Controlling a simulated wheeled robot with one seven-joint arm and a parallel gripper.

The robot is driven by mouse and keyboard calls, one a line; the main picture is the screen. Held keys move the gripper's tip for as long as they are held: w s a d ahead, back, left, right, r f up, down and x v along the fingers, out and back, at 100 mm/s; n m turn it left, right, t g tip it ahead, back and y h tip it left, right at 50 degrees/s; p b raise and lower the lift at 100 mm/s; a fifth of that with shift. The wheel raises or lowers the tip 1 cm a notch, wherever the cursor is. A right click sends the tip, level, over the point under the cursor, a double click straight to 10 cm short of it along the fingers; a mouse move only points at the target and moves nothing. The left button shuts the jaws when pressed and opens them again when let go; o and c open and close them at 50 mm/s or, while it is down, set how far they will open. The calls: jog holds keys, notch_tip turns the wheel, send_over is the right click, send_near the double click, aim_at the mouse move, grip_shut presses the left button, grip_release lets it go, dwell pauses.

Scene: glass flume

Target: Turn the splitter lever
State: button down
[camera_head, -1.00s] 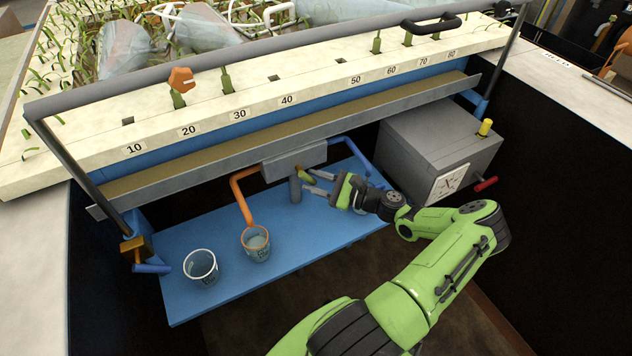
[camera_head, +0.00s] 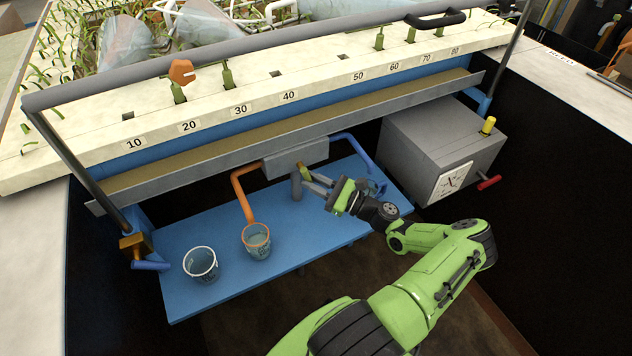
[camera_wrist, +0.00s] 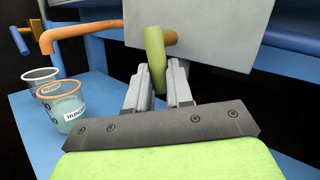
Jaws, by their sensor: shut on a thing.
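The splitter box (camera_head: 297,160) is a grey block under the flume's long channel. Its short olive-yellow lever (camera_head: 304,172) hangs from the front face. In the wrist view the lever (camera_wrist: 154,50) points down, slightly tilted, from a brown pivot (camera_wrist: 171,38) on the box (camera_wrist: 205,25). My gripper (camera_head: 312,181) is at the lever from the right in the head view. In the wrist view my gripper (camera_wrist: 157,76) has its two grey fingers on either side of the lever's lower end, shut on it. The lever's tip is partly hidden between the fingers.
An orange pipe (camera_head: 241,192) leads from the box over an orange-rimmed cup (camera_head: 256,241). A white-rimmed cup (camera_head: 201,265) stands left of it on the blue shelf (camera_head: 185,298). A blue pipe (camera_head: 354,147) runs right. A grey cabinet (camera_head: 440,150) stands at right.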

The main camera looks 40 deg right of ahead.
jog(key=shift+w+a+f+m+t+b, duration=0.15)
jog(key=shift+a+m+t+b, duration=0.15)
jog(key=shift+m+t, duration=0.4)
jog(key=shift+a+f+m+t+b, duration=0.15)
jog(key=shift+m+t+b, duration=0.25)
jog(key=shift+m, duration=0.5)
jog(key=shift+h, duration=0.4)
jog(key=c, duration=1)
grip_release()
jog(key=shift+r, duration=0.1)
jog(key=v, duration=1.5)
jog(key=shift+s+d+f, duration=0.1)
jog(key=shift+s+f, duration=0.15)
jog(key=shift+s, duration=0.05)
